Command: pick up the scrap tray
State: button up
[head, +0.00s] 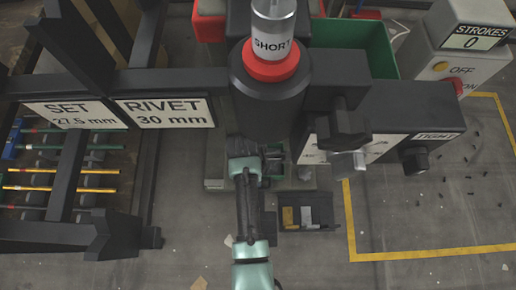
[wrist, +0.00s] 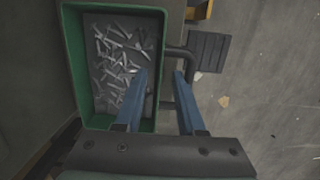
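The scrap tray (wrist: 71,75) is a green open box in the wrist view, holding many small silvery scrap pieces on a dark floor. A dark U-shaped handle (wrist: 189,62) sticks out from its right side. My gripper (wrist: 161,72) is open in the wrist view. Its left blue finger overlaps the tray's inside and its right finger overlaps the handle's outer bar. The tray's right wall shows between the fingertips. I cannot tell whether either finger touches. In the head view my arm reaches beneath the press, where only bits of green show; the fingers are not clear there.
In the head view a black bin (head: 309,227) with yellow and grey pieces lies right of my arm. A larger green container (head: 377,45) stands behind the press (head: 268,108). A stroke counter box (head: 455,50) is at right. Yellow-lined floor (head: 430,215) lies lower right.

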jog(key=shift+f, duration=0.1)
grip_shut()
jog(key=shift+w, duration=0.1)
dwell(1.2)
